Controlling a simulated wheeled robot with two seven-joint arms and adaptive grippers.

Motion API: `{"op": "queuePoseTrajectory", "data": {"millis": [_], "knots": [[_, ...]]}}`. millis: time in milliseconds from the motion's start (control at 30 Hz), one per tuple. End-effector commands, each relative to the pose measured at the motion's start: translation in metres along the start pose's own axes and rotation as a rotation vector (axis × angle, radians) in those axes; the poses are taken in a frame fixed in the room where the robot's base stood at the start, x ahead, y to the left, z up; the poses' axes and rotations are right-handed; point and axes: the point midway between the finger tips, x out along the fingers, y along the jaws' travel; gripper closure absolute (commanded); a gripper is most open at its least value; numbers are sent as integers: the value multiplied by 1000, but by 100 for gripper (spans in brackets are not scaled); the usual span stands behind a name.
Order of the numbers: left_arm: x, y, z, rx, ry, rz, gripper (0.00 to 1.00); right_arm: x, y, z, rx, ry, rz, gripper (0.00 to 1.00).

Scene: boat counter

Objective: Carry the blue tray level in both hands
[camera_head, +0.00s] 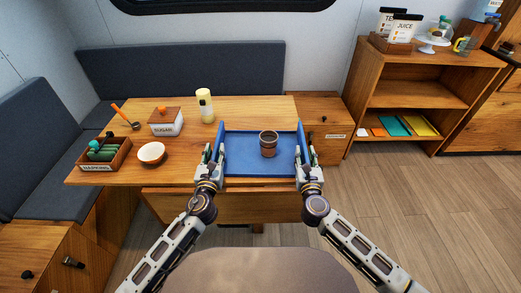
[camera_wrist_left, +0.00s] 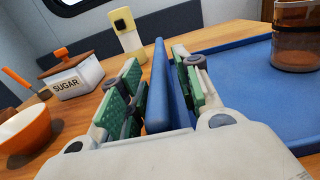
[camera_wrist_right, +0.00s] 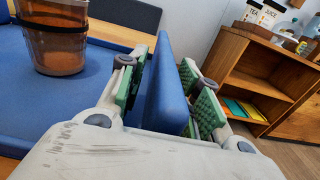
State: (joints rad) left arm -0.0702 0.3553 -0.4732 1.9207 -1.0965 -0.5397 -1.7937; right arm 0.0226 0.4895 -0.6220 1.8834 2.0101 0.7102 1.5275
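The blue tray (camera_head: 240,168) is at the right end of the table and looks level. A brown cup with a dark band (camera_head: 268,145) stands upright in it, right of centre. My left gripper (camera_head: 212,160) is at the tray's left wall; the left wrist view shows its green pads on both sides of that wall (camera_wrist_left: 160,90). My right gripper (camera_head: 303,160) is at the right wall, which the right wrist view shows between its pads (camera_wrist_right: 166,92). I cannot tell whether the tray touches the table.
A wooden shelf (camera_head: 412,93) stands at the right. The floor (camera_head: 420,200) in front of it is clear.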

Motion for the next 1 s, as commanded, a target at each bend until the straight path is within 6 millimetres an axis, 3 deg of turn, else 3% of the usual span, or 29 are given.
{"op": "queuePoseTrajectory", "data": {"millis": [33,200,1000], "knots": [[0,0,0,0,0,0,77,0,0,0,0,0,0,77],[0,0,0,0,0,0,99,0,0,0,0,0,0,99],[0,0,10,0,-2,0,100,0,0,10,0,-2,0,100]]}}
